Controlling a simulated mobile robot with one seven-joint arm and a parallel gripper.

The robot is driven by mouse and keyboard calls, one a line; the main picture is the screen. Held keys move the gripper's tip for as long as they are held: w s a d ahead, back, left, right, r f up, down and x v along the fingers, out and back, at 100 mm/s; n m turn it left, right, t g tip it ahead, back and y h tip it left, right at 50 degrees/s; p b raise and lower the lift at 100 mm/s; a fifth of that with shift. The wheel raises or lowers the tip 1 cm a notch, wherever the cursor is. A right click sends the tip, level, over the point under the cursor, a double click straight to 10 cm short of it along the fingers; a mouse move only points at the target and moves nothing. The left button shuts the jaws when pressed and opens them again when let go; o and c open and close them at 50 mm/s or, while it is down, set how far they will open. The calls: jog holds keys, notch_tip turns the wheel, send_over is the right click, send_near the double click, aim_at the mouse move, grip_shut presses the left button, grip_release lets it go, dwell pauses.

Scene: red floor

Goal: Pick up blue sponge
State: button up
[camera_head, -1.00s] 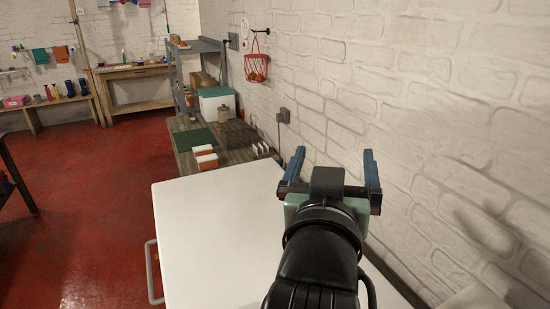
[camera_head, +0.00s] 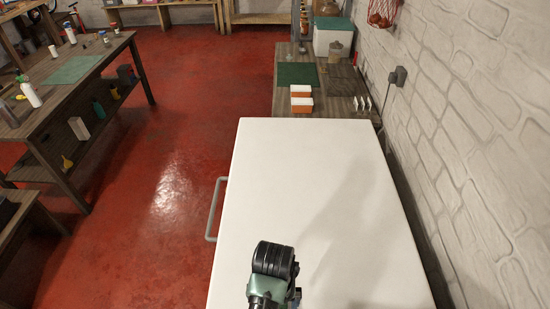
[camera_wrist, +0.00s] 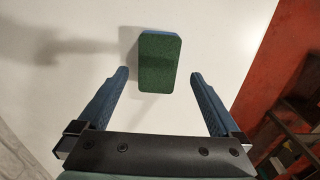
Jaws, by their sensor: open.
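A sponge (camera_wrist: 159,60) shows in the wrist view on the white surface. Its face toward the camera is dark green, and a thin blue edge shows along its far side. My gripper (camera_wrist: 160,75) is open and empty, one blue finger to each side. The sponge lies ahead of the fingertips, between their lines, with white surface visible on both sides of it. I cannot tell the height gap. In the head view my arm's end is low over the white surface (camera_head: 310,170), and I cannot make out the sponge there.
A brick wall (camera_head: 480,120) runs along the right. A grey handle (camera_head: 215,210) juts from the white unit's left side. Behind it stands a wooden bench with two orange-and-white blocks (camera_head: 301,97). Red floor (camera_head: 170,180) is open to the left, before a cluttered table (camera_head: 90,85).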

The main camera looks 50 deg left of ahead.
jog(key=shift+w+f+p, duration=0.15)
jog(key=shift+f+p, duration=0.05)
jog(key=shift+f, duration=1.3)
jog(key=shift+w+f+p, duration=0.1)
jog(key=shift+f+p, duration=0.1)
jog(key=shift+f, duration=1.3)
jog(key=c, duration=1.2)
notch_tip(320, 180, up, 10)
jog(key=shift+r+b, duration=0.1)
jog(key=shift+b, duration=0.2)
jog(key=shift+c, duration=0.2)
